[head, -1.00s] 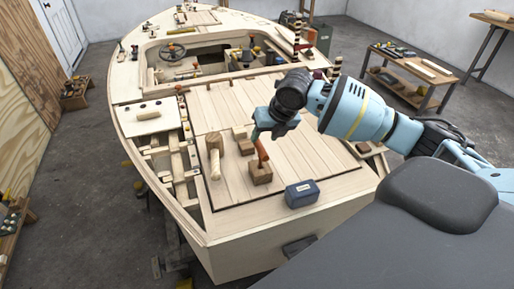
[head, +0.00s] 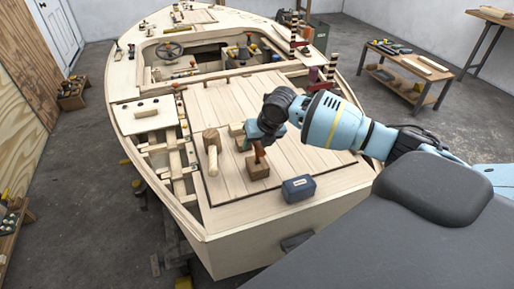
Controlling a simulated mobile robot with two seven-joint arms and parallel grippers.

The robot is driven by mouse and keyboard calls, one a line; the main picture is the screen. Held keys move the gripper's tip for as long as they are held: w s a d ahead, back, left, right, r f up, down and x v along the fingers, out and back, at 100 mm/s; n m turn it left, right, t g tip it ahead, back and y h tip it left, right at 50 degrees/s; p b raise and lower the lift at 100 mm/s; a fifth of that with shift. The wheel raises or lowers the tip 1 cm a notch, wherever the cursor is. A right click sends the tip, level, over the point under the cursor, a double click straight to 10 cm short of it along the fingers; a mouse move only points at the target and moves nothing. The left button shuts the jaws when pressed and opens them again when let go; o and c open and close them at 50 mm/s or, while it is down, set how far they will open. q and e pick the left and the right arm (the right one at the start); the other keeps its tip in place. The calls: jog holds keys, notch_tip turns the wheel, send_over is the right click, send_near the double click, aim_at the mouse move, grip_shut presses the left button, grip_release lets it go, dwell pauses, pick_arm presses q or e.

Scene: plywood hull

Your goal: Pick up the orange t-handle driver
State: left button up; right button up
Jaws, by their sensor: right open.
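The orange t-handle driver (head: 259,156) stands upright at a small wooden block (head: 257,171) on the boat's plank deck. Only a narrow orange part of it shows; its top is hidden behind my right gripper. My right gripper (head: 257,143) is directly over the driver with its fingers pointing down. It is open, and the fingers overlap the driver's top in the head view. I cannot tell whether they touch it. My left gripper is not in view.
A wooden mallet (head: 211,145) lies left of the block, and a small wood block (head: 237,129) is behind it. A dark blue box (head: 298,189) sits close by at the right. Bare deck (head: 232,186) lies in front.

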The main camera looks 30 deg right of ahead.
grip_shut()
jog(key=shift+r, duration=0.1)
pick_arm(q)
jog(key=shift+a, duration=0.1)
pick_arm(e)
jog(key=shift+r, duration=0.1)
notch_tip(320, 180, up, 10)
jog(key=shift+f, duration=0.15)
dwell(0.5)
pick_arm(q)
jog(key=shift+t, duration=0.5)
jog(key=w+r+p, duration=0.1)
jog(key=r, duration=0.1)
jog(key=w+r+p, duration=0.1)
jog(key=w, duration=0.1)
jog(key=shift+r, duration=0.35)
pick_arm(e)
notch_tip(320, 180, up, 5)
jog(key=shift+r, duration=0.1)
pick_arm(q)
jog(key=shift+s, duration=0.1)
